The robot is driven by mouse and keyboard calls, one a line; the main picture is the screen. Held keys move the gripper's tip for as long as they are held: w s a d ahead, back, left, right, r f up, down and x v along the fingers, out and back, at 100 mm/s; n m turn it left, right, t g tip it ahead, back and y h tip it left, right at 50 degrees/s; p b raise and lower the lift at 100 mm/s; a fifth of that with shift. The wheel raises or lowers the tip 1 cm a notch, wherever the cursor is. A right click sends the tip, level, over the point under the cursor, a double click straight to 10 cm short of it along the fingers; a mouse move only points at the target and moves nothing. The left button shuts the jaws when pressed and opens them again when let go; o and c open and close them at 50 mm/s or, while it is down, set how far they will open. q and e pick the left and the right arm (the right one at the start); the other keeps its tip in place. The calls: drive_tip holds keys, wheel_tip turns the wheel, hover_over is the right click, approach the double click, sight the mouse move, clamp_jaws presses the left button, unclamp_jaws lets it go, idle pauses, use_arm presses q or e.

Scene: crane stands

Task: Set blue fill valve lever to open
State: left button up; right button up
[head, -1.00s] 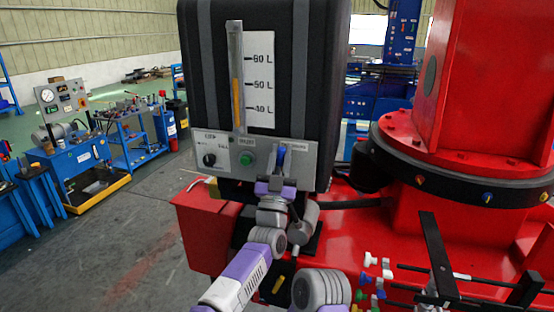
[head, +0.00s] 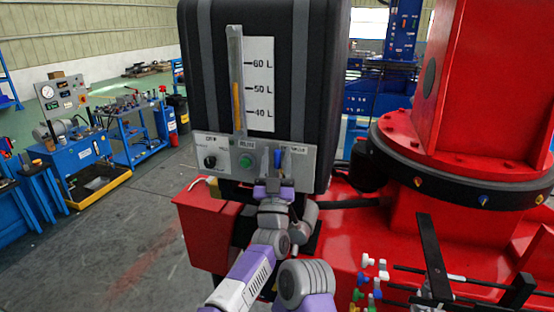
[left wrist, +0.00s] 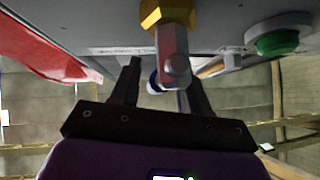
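The blue fill valve lever (head: 277,157) is on the right part of the grey control panel (head: 221,172), below the tank's level gauge. It points roughly upward. My left gripper (head: 278,168) is at the valve from below, its fingers spread around the lever area. In the left wrist view, the two dark fingers of my left gripper (left wrist: 160,80) stand apart, with the valve's silver stem (left wrist: 172,55) and brass nut (left wrist: 167,14) in front of them. A small bit of blue (left wrist: 153,82) shows behind the stem. Contact with the lever cannot be told. My right gripper is out of view.
A green button (head: 246,161) and a black knob (head: 210,162) are on the same panel, left of the lever. The black tank (head: 325,100) rises above. The red crane base (head: 420,215) is to the right, with black rods and coloured fittings (head: 370,275) at lower right.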

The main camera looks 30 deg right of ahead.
use_arm(q)
drive_tip(key=shift+f, duration=0.1)
wheel_tip(320, 180, up, 8)
drive_tip(key=p, duration=0.5)
drive_tip(key=shift+r+p, duration=0.95)
drive_tip(key=shift+r, duration=0.1)
